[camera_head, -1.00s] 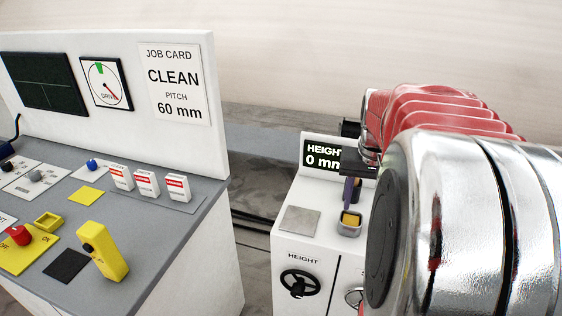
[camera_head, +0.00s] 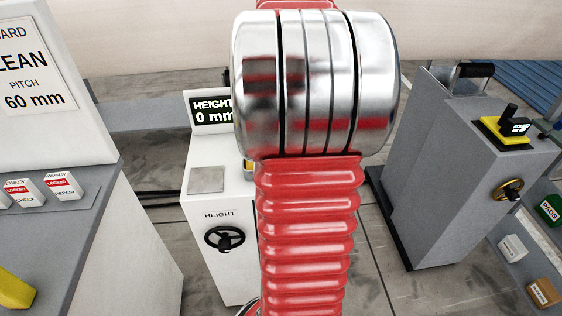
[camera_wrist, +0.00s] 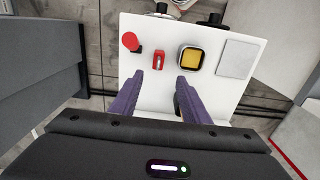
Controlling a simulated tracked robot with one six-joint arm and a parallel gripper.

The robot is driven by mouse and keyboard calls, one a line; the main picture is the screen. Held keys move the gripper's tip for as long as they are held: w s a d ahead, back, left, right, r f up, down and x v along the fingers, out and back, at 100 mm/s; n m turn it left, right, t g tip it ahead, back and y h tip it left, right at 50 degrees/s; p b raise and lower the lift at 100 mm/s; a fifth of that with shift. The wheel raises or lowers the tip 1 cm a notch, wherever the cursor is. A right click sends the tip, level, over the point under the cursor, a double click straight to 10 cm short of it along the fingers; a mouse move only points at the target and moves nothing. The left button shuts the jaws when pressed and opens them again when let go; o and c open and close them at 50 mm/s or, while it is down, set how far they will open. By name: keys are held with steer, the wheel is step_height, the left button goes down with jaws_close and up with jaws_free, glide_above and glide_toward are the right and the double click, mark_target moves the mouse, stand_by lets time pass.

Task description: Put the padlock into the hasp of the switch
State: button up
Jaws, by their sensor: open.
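My gripper (camera_wrist: 168,92) shows in the wrist view with its two purple fingers apart and nothing between them. It is over the white cabinet's top. A small red block with a pale slot (camera_wrist: 160,62), possibly the padlock, lies just beyond the fingertips. In the head view my arm hides the gripper and that block. A black-handled switch on a yellow plate (camera_head: 505,130) sits on the grey cabinet at right. It may be the task's switch, but I cannot make out its hasp.
The white cabinet (camera_head: 215,265) has a grey plate (camera_wrist: 238,57) and a yellow-filled tray (camera_wrist: 190,60) on top. A red knob (camera_wrist: 131,42) stands beside the red block. A control desk (camera_head: 110,230) is at left. Bare floor lies between the white and grey cabinets.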

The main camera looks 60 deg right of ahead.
steer(key=shift+f, duration=4.3)
steer(key=shift+s+d+f, duration=0.15)
steer(key=shift+f, duration=2.5)
steer(key=shift+c, duration=0.2)
jaws_close()
